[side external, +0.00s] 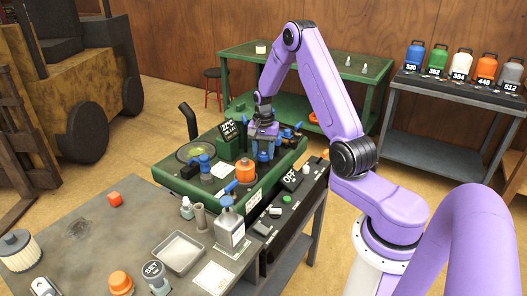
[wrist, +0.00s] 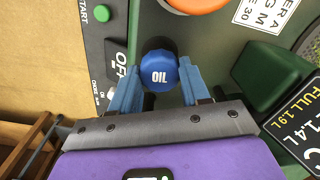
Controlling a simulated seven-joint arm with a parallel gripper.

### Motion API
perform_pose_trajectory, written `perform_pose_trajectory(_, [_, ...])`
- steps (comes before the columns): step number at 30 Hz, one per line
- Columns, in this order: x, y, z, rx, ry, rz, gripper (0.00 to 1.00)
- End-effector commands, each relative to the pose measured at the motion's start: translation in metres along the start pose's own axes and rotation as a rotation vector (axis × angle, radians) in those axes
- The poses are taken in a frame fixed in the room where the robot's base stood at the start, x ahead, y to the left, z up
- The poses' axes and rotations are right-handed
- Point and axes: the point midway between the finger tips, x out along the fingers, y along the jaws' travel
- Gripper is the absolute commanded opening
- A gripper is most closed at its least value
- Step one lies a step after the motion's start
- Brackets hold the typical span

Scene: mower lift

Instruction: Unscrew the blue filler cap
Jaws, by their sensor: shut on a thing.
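The blue filler cap (wrist: 160,74), marked OIL in white, stands upright on a dark neck on the green machine deck (wrist: 238,45). My gripper (wrist: 160,82) has its two blue fingers on either side of the cap, shut on it. In the side external view my gripper (side external: 264,150) reaches down over the green deck (side external: 205,189). Its fingers hide the cap there, and I cannot tell from the pictures whether the cap has turned.
An orange cap (side external: 245,170) stands close to my gripper. A bottle (side external: 229,228) and metal tray (side external: 179,252) stand on the grey bench (side external: 95,235).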

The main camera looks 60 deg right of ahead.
Motion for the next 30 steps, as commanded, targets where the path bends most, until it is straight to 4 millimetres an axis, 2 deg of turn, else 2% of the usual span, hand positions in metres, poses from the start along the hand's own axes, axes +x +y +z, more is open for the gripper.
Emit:
perform_pose_trajectory(13, [0.0,-0.0001,0.0002,-0.469,0.0,0.0,0.14])
perform_pose_trajectory(26, [0.0,-0.0001,0.0002,-0.532,0.0,0.0,0.14])
perform_pose_trajectory(30, [0.0001,0.0002,-0.0001,-0.637,0.0,0.0,0.14])
